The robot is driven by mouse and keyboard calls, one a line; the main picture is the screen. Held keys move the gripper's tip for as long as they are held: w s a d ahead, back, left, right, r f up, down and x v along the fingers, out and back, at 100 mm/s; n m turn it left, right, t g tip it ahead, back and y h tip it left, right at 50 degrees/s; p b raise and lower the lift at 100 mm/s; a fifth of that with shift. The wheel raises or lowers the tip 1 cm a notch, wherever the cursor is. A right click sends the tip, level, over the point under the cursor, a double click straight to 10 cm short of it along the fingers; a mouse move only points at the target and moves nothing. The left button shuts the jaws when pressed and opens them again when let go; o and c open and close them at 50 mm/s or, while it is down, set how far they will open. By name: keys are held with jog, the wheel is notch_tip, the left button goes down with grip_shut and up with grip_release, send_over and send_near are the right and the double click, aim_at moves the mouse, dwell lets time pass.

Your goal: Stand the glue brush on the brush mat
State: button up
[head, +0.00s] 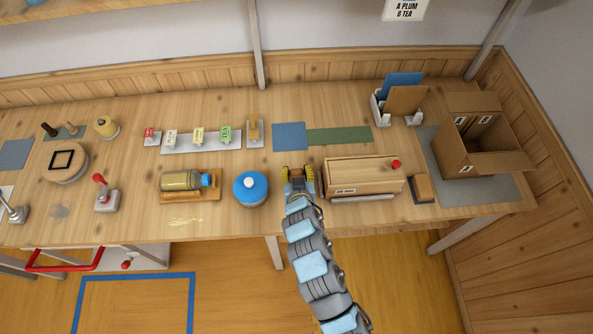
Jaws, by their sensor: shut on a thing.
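My gripper (298,179) is over the table between the blue-lidded jar and the wooden box. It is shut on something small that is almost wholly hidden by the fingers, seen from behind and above. I cannot make out whether this is the glue brush. No glue brush can be surely picked out elsewhere. Which mat is the brush mat is not marked: a blue mat (289,137) and a long green mat (340,135) lie flat and bare behind my gripper.
The blue-lidded jar (251,188) stands close left of my gripper, the wooden box (362,177) with a red knob close right. A jar lies on a wooden cradle (190,198). A tag rack (205,142), file holder (381,111) and open carton (474,158) stand around.

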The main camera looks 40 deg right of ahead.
jog(key=shift+f, duration=0.5)
dwell(0.6)
jog(key=o, duration=1.2)
jog(key=shift+s+r, duration=0.1)
jog(key=shift+p+v, duration=0.7)
jog(key=shift+v, duration=3.2)
